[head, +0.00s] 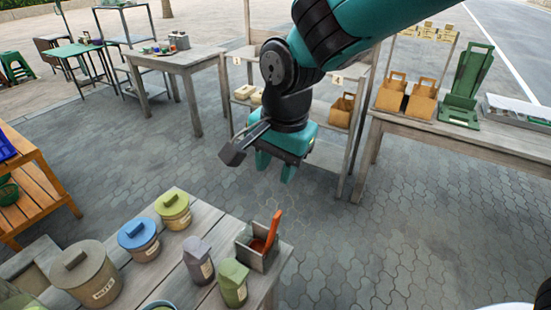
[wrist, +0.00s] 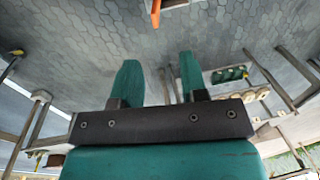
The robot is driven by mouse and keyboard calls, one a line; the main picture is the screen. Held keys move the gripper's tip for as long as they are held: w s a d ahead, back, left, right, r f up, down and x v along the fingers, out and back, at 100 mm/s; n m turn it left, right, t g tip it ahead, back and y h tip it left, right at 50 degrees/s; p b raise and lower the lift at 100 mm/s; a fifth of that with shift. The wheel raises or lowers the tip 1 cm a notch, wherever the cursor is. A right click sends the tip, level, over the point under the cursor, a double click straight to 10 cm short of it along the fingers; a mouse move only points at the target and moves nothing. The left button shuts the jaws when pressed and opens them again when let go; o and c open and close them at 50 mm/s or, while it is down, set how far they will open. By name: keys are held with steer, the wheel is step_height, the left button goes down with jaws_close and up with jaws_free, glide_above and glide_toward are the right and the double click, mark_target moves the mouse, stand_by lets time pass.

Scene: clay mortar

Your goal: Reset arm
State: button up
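My gripper (head: 275,168) hangs from my teal and black arm in the middle of the head view, above the paved ground, just beyond the far edge of the near wooden table (head: 203,226). In the wrist view my gripper (wrist: 158,80) shows two teal fingers spread apart with nothing between them. It is open and empty. It touches none of the things on the tables.
The near table holds a grey jar (head: 87,277), a blue-lidded jar (head: 139,240), a yellow-green jar (head: 174,210), two pouches and a metal box (head: 257,250) with an orange-handled tool (head: 272,232). Paper bags (head: 421,101) stand on the right table. Paving between is clear.

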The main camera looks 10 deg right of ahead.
steer(key=s+d+r+n+y, duration=0.1)
steer(key=s+d+n, duration=0.2)
steer(key=s+n, duration=0.2)
steer(key=s+d+r+n+y, duration=0.1)
steer(key=s+d+r+n, duration=0.1)
steer(key=s+n, duration=0.3)
steer(key=s+d+r+n+g+y, duration=0.1)
steer(key=s+d+r+n, duration=0.1)
steer(key=s+d+n, duration=0.2)
steer(key=s, duration=0.2)
steer(key=shift+s+r+n, duration=0.25)
steer(key=shift+s+n, duration=0.05)
steer(key=shift+n, duration=0.1)
steer(key=shift+d, duration=0.1)
